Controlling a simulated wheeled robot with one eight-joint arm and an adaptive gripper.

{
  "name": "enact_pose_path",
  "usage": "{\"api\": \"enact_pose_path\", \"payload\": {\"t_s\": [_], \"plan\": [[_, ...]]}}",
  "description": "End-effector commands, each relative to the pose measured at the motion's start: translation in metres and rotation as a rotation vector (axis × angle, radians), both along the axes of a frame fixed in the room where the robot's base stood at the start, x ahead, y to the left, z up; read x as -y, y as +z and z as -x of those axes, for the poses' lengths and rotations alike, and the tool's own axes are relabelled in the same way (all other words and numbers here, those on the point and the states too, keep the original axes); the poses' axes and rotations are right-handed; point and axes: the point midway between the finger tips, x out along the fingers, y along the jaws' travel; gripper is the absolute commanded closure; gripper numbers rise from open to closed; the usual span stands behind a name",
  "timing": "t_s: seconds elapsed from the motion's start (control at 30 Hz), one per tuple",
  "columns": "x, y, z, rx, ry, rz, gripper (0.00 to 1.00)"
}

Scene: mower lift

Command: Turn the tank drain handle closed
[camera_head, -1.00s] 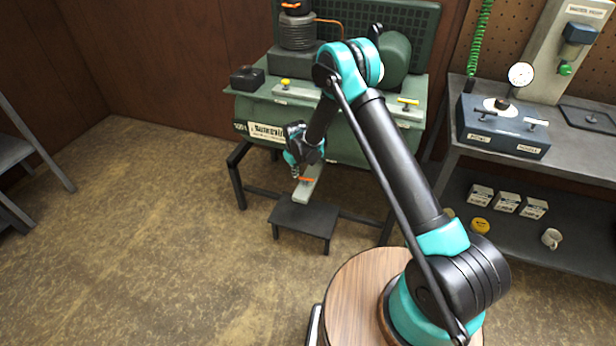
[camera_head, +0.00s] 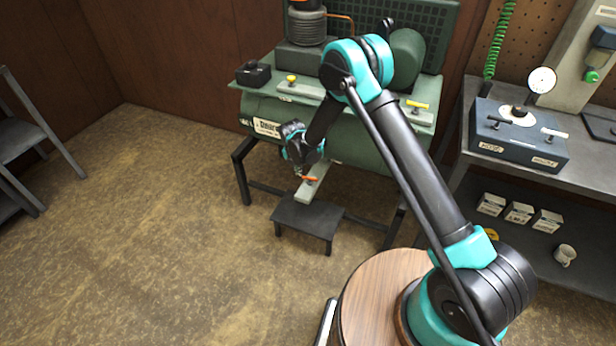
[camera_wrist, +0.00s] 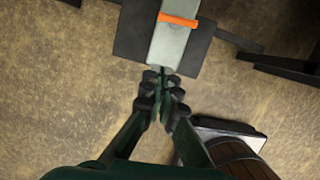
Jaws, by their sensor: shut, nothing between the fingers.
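The tank drain handle is a small orange bar (camera_head: 308,179) on a pale grey-green block (camera_head: 309,188) below the front of the green tank (camera_head: 350,146). In the wrist view the orange handle (camera_wrist: 178,20) lies crosswise over the pale block (camera_wrist: 169,45), near the top of the picture. My gripper (camera_head: 299,172) is just left of the handle in the head view. In the wrist view my gripper (camera_wrist: 162,80) is shut and empty, its fingertips at the block's near end, short of the handle. I cannot tell whether the fingertips touch the block.
A low dark step (camera_head: 309,219) stands under the block. The tank's dark frame legs (camera_head: 240,178) stand around it. A workbench (camera_head: 470,125) with a blue box (camera_head: 520,133) is at the right.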

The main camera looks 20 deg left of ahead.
Motion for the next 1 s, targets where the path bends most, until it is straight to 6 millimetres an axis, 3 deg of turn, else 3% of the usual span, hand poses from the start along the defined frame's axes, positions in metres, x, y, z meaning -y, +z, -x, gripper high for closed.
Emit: {"api": "enact_pose_path", "payload": {"t_s": [0.27, 0.7, 1.0], "plan": [[-0.001, -0.023, -0.005, 0.001, 0.024, 0.007, 1.00], [-0.001, -0.098, -0.022, 0.001, 0.021, 0.006, 1.00], [-0.002, -0.104, -0.057, 0.001, 0.021, 0.006, 1.00]]}}
